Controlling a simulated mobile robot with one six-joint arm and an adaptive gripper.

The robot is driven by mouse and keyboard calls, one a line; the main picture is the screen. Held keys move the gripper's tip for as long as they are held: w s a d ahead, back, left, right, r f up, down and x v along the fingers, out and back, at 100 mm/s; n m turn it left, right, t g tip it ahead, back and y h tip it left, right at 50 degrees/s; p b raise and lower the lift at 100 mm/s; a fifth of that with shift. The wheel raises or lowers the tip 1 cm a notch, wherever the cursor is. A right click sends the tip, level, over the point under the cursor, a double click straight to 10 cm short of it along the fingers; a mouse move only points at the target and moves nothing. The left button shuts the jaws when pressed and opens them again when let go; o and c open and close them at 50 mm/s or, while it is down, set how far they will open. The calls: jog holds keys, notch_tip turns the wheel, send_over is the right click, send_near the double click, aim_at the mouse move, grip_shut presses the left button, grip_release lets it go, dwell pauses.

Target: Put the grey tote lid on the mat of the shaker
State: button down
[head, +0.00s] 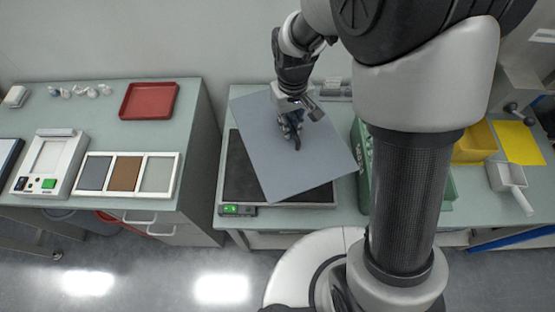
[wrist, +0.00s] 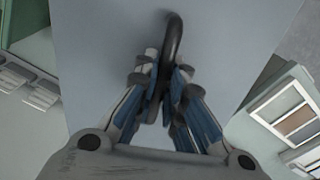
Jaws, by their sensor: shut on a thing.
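The grey tote lid (head: 262,124) is a flat grey sheet with a dark curved handle. My gripper (head: 293,138) is shut on that handle, near the lid's middle. The lid is over the shaker, turned at an angle to it, and its corners reach past the shaker's back and right edges. The shaker's dark mat (head: 241,180) shows at the left and front; the lid hides the rest. I cannot tell whether the lid touches the mat. In the wrist view the fingers (wrist: 163,85) close around the handle, with the lid (wrist: 220,40) behind them.
A shaker panel (head: 238,210) has a green display. A green crate (head: 362,155) stands close to the lid's right corner. A red tray (head: 149,100), a device (head: 50,165) and a framed panel set (head: 126,174) are on the left bench, across a gap. A yellow sheet (head: 518,142) lies far right.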

notch_tip(320, 180, down, 17)
jog(key=b, duration=0.4)
jog(key=shift+b, duration=0.3)
jog(key=shift+f, duration=0.2)
jog(key=c, duration=1.7)
grip_release()
notch_tip(320, 180, up, 13)
jog(key=p, duration=0.3)
jog(key=shift+f+p, duration=0.15)
jog(key=shift+p, duration=0.15)
